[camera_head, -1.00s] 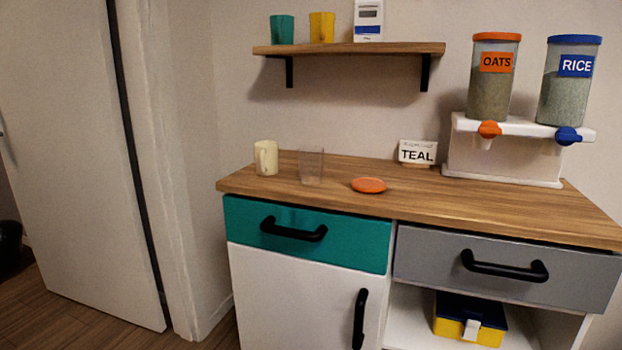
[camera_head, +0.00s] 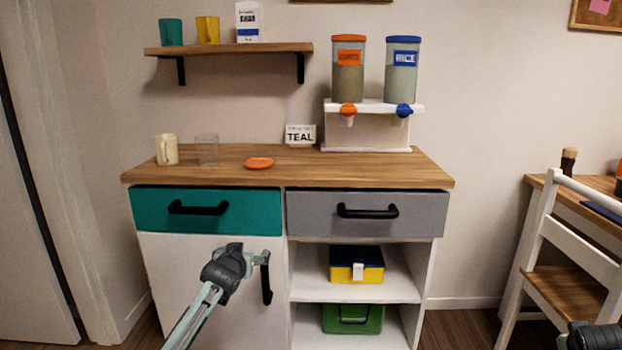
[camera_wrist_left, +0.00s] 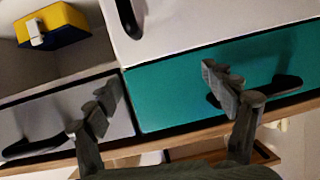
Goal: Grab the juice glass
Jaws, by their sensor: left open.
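The juice glass, a clear see-through tumbler (camera_head: 207,150), stands upright on the wooden counter between a cream mug (camera_head: 167,150) and an orange disc (camera_head: 259,163). My left gripper (camera_head: 252,262) is in front of the cabinet, below the counter top and the teal drawer, well apart from the glass. In the left wrist view the left gripper (camera_wrist_left: 164,96) has its fingers spread with nothing between them. The glass cannot be made out in that view. A dark part of my right arm (camera_head: 590,336) shows at the bottom right corner; its fingers are unclear.
The teal drawer (camera_head: 160,211) and grey drawer (camera_head: 412,214) have protruding black handles. A TEAL sign (camera_head: 300,135) and the oats and rice dispenser (camera_head: 368,137) stand at the counter's back. A shelf (camera_head: 230,48) hangs above. A white chair (camera_head: 540,240) stands right. The front counter is clear.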

